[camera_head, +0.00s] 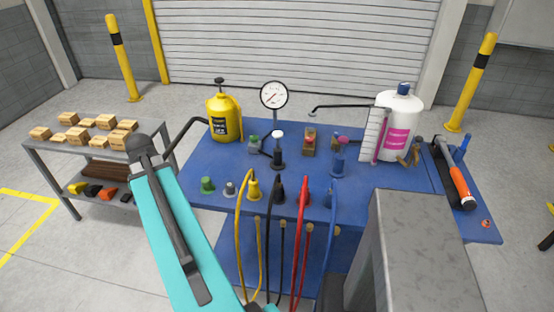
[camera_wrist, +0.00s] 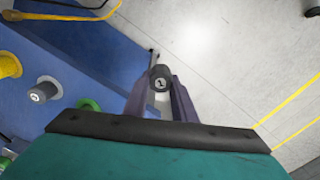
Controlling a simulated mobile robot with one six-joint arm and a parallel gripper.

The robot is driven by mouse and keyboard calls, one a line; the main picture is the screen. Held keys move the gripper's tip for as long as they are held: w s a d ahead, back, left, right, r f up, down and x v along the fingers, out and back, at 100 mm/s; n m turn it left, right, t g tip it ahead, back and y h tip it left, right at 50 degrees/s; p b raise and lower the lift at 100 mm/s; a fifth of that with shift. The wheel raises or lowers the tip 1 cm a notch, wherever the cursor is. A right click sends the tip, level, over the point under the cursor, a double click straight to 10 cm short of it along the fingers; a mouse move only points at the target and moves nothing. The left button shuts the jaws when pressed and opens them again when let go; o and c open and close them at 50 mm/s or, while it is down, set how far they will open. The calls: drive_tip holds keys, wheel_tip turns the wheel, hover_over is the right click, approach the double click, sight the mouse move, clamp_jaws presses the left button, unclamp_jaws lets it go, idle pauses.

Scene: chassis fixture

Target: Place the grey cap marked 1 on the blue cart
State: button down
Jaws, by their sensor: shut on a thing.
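My gripper (camera_wrist: 160,92) is shut on a dark grey cap marked 1 (camera_wrist: 160,77); its round marked face shows between the fingertips in the wrist view. In the head view the dark rounded cap (camera_head: 138,147) is at the far end of my teal arm, left of the blue cart (camera_head: 348,208). In the wrist view the cart's blue top (camera_wrist: 60,62) lies to the left, and floor shows around the held cap. A lighter grey piece with a white marked top (camera_wrist: 44,90) stands on the cart, also in the head view (camera_head: 230,189).
A green cap (camera_head: 208,185) and yellow, black, red and blue cables line the cart's front edge. A yellow sprayer (camera_head: 224,118), a gauge (camera_head: 274,95) and a white bottle (camera_head: 399,120) stand behind.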

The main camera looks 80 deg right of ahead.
drive_tip(key=s+d+r+m+p, duration=0.1)
drive_tip(key=s+d+r+m, duration=0.1)
drive_tip(key=s+d, duration=0.3)
drive_tip(key=shift+s+d+m, duration=0.2)
drive_tip(key=shift+s+m, duration=0.2)
drive_tip(key=shift+s, duration=0.85)
drive_tip(key=shift+r, duration=0.1)
drive_tip(key=b, duration=0.4)
hover_over(192, 180)
drive_tip(key=shift+s+a+f, duration=0.25)
drive_tip(key=shift+a+f, duration=0.15)
drive_tip(key=shift+f, duration=0.3)
drive_tip(key=shift+w+d+f, duration=0.1)
drive_tip(key=shift+w+d, duration=0.15)
drive_tip(key=shift+d, duration=0.25)
drive_tip(key=shift+a+f+b, duration=0.1)
drive_tip(key=shift+f+b, duration=1.1)
drive_tip(key=shift+f, duration=0.5)
drive_tip(key=shift+f, duration=0.1)
